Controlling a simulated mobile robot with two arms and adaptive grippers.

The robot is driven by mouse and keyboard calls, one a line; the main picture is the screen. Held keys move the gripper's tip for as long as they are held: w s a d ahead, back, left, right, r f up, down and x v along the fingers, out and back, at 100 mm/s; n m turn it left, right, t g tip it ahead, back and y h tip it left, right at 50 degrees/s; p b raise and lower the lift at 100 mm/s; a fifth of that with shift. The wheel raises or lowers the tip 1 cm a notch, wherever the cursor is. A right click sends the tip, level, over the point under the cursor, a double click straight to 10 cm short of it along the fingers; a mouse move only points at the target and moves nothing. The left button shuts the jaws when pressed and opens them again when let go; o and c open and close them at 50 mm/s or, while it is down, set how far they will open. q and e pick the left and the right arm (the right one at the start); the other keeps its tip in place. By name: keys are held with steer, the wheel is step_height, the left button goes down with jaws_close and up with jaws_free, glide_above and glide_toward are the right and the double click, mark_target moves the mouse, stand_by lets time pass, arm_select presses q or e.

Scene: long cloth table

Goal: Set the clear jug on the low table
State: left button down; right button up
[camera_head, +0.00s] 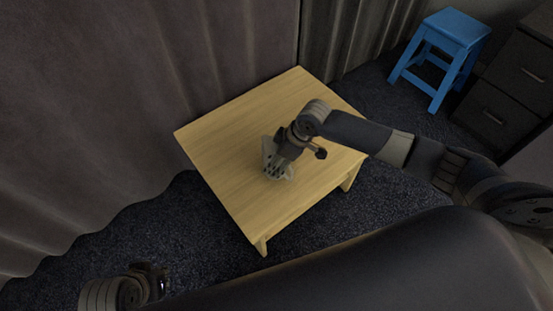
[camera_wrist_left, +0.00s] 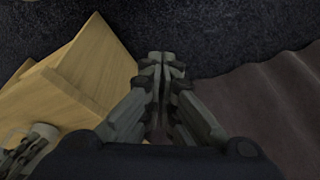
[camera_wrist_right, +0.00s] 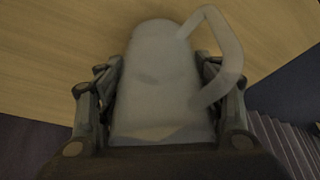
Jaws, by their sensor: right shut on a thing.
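The clear jug (camera_head: 267,152) is at the low wooden table (camera_head: 238,126), near the middle of its top. In the right wrist view the jug (camera_wrist_right: 160,80) looks pale and see-through, with its handle (camera_wrist_right: 228,60) to the right. My right gripper (camera_head: 283,167) is shut on the jug, with a finger on each side of its body. I cannot tell whether the jug's base touches the tabletop. My left gripper (camera_wrist_left: 163,75) has its fingers together and empty, over the dark carpet; it is at the lower left of the head view.
A blue stool (camera_head: 447,45) and a dark drawer cabinet (camera_head: 510,90) stand at the upper right. Grey curtains (camera_head: 110,90) hang behind and left of the table. Dark carpet (camera_head: 180,240) surrounds the table. The tabletop around the jug is clear.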

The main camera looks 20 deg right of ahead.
steer(key=o, duration=1.2)
steer(key=shift+f, duration=0.1)
steer(key=shift+d+r, duration=0.1)
steer(key=shift+r, duration=0.3)
arm_select(q)
step_height(320, 180, down, 12)
steer(key=p, duration=0.3)
steer(key=shift+w+d+g, duration=0.15)
steer(key=shift+g, duration=0.15)
arm_select(e)
steer(key=v, duration=1.1)
steer(key=shift+r, duration=0.15)
arm_select(q)
steer(key=shift+r, duration=0.1)
arm_select(e)
steer(key=shift+s, duration=0.15)
